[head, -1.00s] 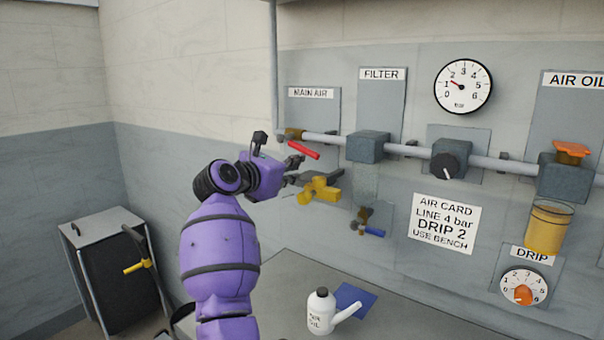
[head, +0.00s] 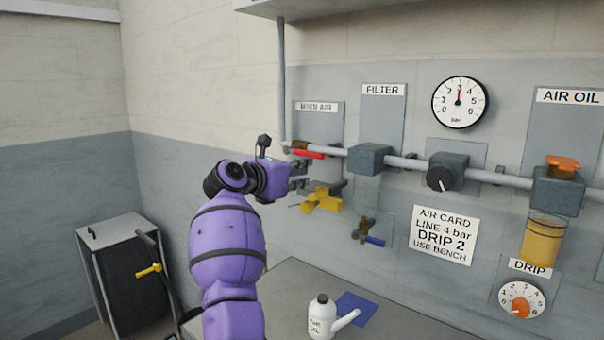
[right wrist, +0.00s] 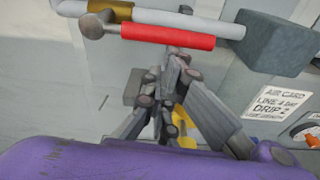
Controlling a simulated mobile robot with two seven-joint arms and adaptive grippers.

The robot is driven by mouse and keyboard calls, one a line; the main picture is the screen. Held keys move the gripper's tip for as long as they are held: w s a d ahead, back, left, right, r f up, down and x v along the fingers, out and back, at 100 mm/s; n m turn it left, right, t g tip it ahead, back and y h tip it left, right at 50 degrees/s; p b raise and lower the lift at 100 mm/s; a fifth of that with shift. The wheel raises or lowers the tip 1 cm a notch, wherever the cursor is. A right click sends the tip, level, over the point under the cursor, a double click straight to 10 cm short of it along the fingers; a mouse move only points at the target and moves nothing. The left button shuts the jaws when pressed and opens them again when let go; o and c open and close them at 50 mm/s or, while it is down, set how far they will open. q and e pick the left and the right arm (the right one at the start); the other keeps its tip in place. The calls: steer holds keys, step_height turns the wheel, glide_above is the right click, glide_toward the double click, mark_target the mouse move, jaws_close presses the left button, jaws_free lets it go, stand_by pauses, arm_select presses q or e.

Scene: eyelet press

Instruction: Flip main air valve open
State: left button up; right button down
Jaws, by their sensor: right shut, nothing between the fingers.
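The main air valve's red lever (head: 310,154) sits under the MAIN AIR label (head: 318,107) and lies along the grey pipe. In the right wrist view the red lever (right wrist: 168,36) runs nearly parallel to the pipe, with a brass valve body (right wrist: 100,8) at its left end. My right gripper (head: 302,182) is just below the lever. In the right wrist view its fingertips (right wrist: 176,66) are shut and empty, close under the lever; I cannot tell whether they touch it. The pressure gauge (head: 459,102) needle points almost straight up, near 3. My left gripper is not in view.
A filter block (head: 368,159), a regulator with a black knob (head: 440,179) and an oiler bowl (head: 542,240) line the pipe to the right. A yellow fitting (head: 322,202) is below the gripper.

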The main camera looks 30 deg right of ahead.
steer(key=v, duration=1.2)
steer(key=shift+f, duration=0.1)
